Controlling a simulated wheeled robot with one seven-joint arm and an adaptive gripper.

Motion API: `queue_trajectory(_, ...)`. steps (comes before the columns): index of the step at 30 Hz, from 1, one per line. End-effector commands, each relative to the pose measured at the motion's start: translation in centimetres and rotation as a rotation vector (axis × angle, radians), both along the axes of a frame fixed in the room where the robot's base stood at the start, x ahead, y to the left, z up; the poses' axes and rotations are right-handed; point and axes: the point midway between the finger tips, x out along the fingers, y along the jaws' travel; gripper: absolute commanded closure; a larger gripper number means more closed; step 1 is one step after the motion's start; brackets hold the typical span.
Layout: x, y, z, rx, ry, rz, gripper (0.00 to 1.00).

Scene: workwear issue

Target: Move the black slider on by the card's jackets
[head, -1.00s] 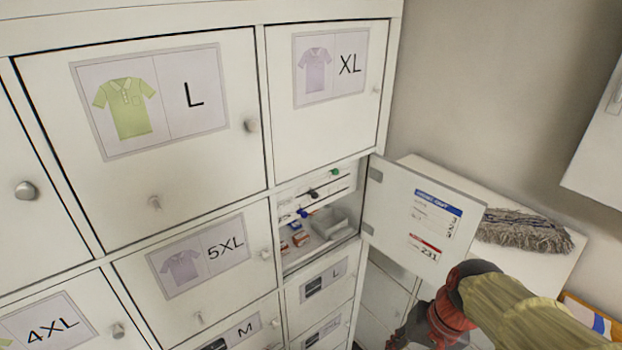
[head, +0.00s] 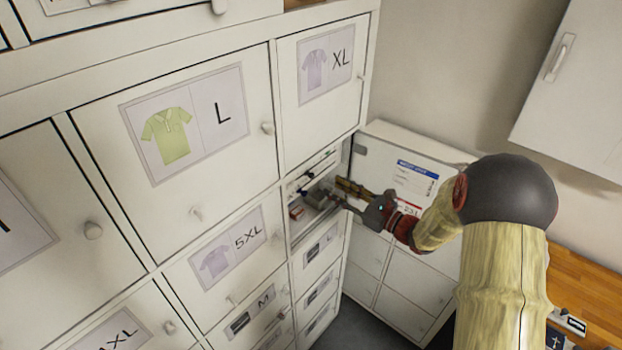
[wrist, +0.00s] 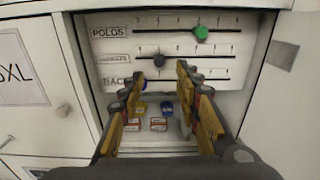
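The slider panel (wrist: 184,20) is at the back of the open locker. Its black slider (wrist: 159,62) sits on the middle row, left of centre, near the second mark. The middle row's label is too blurred to read surely; the top row reads POLOS and has a green slider (wrist: 201,33). My gripper (wrist: 160,74) is open and empty, its fingers to either side of and just below the black slider in the wrist view. Contact is not visible. In the head view my gripper (head: 345,193) reaches into the locker.
The open door (head: 371,165) stands to the right of the opening.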

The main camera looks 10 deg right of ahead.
Motion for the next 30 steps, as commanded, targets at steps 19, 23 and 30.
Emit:
queue_trajectory(19, 5.8, 4.5, 0.3, 0.022, 0.009, 0.007, 0.67)
queue_trajectory(23, 6.2, 4.8, 0.2, 0.022, 0.009, 0.007, 0.67)
queue_trajectory(30, 6.2, 4.8, 0.2, 0.022, 0.009, 0.006, 0.68)
